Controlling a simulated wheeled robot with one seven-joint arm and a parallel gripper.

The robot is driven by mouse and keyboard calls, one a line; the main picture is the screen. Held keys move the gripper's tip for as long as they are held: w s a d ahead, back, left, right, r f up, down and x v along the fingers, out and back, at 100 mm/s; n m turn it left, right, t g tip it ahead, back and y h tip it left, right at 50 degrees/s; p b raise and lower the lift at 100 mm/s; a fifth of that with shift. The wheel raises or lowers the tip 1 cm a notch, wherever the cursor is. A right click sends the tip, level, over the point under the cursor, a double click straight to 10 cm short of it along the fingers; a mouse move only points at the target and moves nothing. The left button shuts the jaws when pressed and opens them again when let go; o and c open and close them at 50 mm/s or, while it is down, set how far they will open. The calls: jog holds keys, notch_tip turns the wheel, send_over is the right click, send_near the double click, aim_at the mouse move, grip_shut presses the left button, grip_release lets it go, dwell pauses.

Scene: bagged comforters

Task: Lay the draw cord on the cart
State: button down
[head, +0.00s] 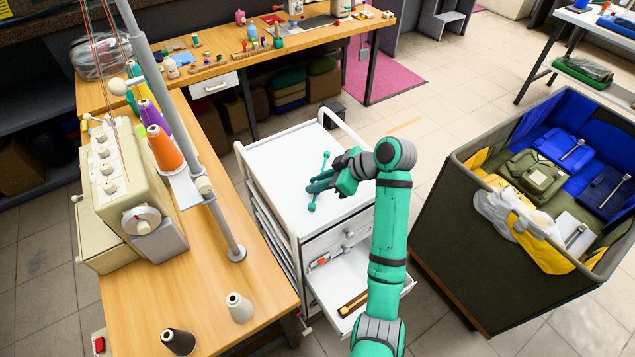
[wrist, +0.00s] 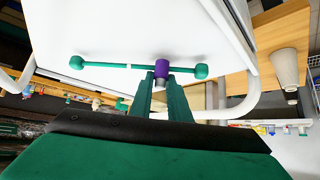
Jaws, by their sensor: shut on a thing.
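The draw cord (head: 325,162) is a thin green bar with a ball at each end. In the wrist view the cord (wrist: 100,63) lies across the picture, with a purple sleeve near its middle and a small white band. My gripper (head: 318,186) is shut on it; in the wrist view the fingertips (wrist: 163,80) meet at the purple sleeve. The white cart (head: 268,158) has a flat, bare top, and the cord is over that top. I cannot tell whether the cord touches it. The cart's surface also fills much of the wrist view (wrist: 110,25).
The cart has a raised rail (head: 345,130) and an open lower drawer (head: 335,283). A wooden table (head: 230,270) with a sewing machine (head: 135,200) and thread cones stands close at left. A large bin (head: 480,265) of bagged goods stands at right.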

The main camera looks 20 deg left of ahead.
jog(key=shift+f, duration=0.5)
jog(key=c, duration=0.9)
grip_release()
jog(key=shift+c, duration=0.2)
jog(key=shift+d+r, duration=0.1)
jog(key=shift+r, duration=0.05)
jog(key=shift+a+r+v, duration=0.15)
jog(key=shift+v, duration=0.85)
jog(key=shift+a+r+v, duration=0.2)
jog(key=shift+v, duration=0.85)
jog(key=shift+a+r+v, duration=0.15)
jog(key=shift+v, duration=0.85)
jog(key=shift+d, duration=0.1)
jog(key=v, duration=1)
jog(key=shift+d+r, duration=0.2)
jog(key=shift+r, duration=0.05)
